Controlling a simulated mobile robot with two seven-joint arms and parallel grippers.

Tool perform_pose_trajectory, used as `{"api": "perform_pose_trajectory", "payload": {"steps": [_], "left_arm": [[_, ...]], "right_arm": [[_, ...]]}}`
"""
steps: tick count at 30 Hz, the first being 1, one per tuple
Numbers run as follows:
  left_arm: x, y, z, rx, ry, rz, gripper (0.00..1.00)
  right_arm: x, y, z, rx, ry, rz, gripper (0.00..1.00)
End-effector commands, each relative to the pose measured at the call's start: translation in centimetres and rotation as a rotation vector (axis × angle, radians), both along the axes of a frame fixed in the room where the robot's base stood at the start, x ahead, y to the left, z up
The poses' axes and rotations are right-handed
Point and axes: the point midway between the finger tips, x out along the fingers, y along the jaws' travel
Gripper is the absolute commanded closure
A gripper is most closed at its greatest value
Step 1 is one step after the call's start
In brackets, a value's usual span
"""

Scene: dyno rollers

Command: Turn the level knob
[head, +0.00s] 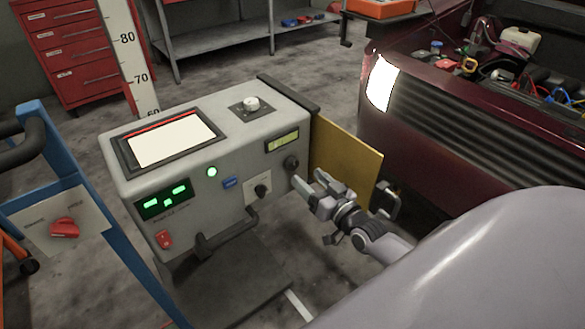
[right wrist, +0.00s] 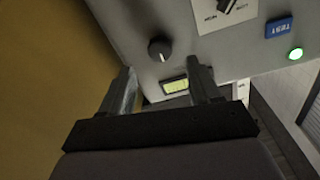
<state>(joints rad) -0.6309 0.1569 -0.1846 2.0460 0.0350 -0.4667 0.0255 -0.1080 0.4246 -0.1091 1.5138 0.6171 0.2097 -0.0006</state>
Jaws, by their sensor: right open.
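A small round black knob (head: 291,163) is on the front of the grey machine (head: 190,185), at its right end. In the right wrist view the same knob (right wrist: 160,50) shows a light pointer mark and lies beyond the fingertips, roughly between them. I cannot read a label that names it the level knob. My right gripper (head: 310,181) is open and empty, just right of and below the knob in the head view. It also shows in the right wrist view (right wrist: 163,76), with both fingers apart and a gap to the knob. My left gripper is not in view.
The front also has a switch on a pale plate (head: 258,189), a blue button (head: 230,182), a lit green light (head: 211,171) and a small display (head: 282,142). A yellow panel (head: 345,158) stands close beside the right gripper. A dark red car (head: 460,130) is at the right.

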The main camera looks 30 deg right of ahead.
Motion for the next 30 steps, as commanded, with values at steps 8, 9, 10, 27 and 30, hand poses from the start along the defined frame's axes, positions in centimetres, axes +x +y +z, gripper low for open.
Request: {"api": "perform_pose_trajectory", "payload": {"steps": [8,9,10,27,30], "left_arm": [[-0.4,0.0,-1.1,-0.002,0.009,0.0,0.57],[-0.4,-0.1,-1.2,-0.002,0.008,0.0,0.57],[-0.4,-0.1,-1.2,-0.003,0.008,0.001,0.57],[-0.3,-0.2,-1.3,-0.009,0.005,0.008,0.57],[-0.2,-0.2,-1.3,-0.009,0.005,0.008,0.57]], "right_arm": [[3.7,0.2,-0.1,-0.001,-0.001,0.001,0.38],[4.1,0.2,-0.1,0.0,0.0,0.001,0.38],[4.4,0.2,-0.1,0.0,-0.001,0.001,0.38],[5.5,0.3,0.0,0.0,0.001,0.001,0.64],[5.5,0.3,0.0,0.0,0.001,0.001,0.94]]}}
